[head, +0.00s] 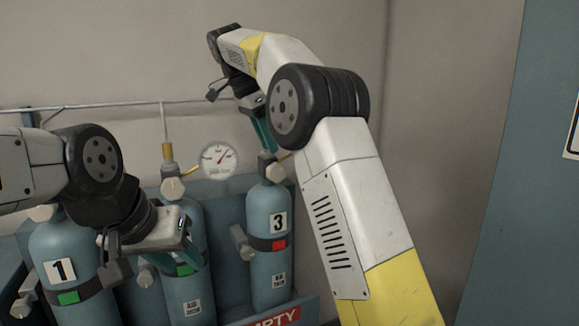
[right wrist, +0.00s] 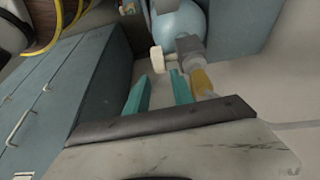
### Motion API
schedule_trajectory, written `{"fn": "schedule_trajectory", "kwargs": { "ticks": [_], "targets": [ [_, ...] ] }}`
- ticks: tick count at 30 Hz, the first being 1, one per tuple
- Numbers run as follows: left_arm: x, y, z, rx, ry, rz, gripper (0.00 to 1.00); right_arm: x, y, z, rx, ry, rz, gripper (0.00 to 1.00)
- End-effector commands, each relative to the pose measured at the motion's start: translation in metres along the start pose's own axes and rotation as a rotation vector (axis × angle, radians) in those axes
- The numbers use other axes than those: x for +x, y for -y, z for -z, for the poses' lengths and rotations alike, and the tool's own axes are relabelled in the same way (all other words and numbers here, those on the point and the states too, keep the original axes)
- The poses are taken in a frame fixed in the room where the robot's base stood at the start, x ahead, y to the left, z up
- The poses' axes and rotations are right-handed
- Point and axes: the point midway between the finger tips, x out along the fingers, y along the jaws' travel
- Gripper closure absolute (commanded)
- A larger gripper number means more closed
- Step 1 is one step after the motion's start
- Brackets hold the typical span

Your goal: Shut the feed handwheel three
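Gas cylinder three (head: 270,215) stands right of the others in the head view, with a black "3" label and a red tag. Its feed handwheel (head: 277,173) is a pale knob at the valve on top. In the right wrist view the cream handwheel (right wrist: 157,58) sits on a grey valve body just beyond the fingertips. My right gripper (right wrist: 160,78) is open and empty; its teal fingers stand apart, short of the handwheel. In the head view it (head: 269,143) points down above the valve, partly behind my arm. My left gripper (head: 176,262) is before the middle cylinder, fingers apart.
Cylinder one (head: 60,245) and the middle cylinder (head: 190,295) carry green tags. A pressure gauge (head: 219,160) and a brass fitting (right wrist: 202,82) are near the valves. A grey side knob (head: 241,241) stands left of cylinder three. A red "EMPTY" sign (head: 272,318) is below.

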Motion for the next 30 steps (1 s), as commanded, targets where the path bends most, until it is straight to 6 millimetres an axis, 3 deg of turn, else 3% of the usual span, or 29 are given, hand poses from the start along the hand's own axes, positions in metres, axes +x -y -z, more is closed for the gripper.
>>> {"fn": "schedule_trajectory", "kwargs": {
  "ticks": [7,21,30],
  "targets": [
    [0.000,0.000,0.000,0.000,0.000,0.000,0.64,0.002,0.002,-0.009,-0.012,-0.019,0.006,0.71],
    [0.000,0.000,0.000,0.000,0.000,0.000,0.64,0.067,0.002,-0.007,-0.013,-0.018,0.006,0.71],
    [0.000,0.000,0.000,0.000,0.000,0.000,0.64,0.073,0.003,-0.007,-0.011,-0.017,0.008,0.71]
  ]
}}
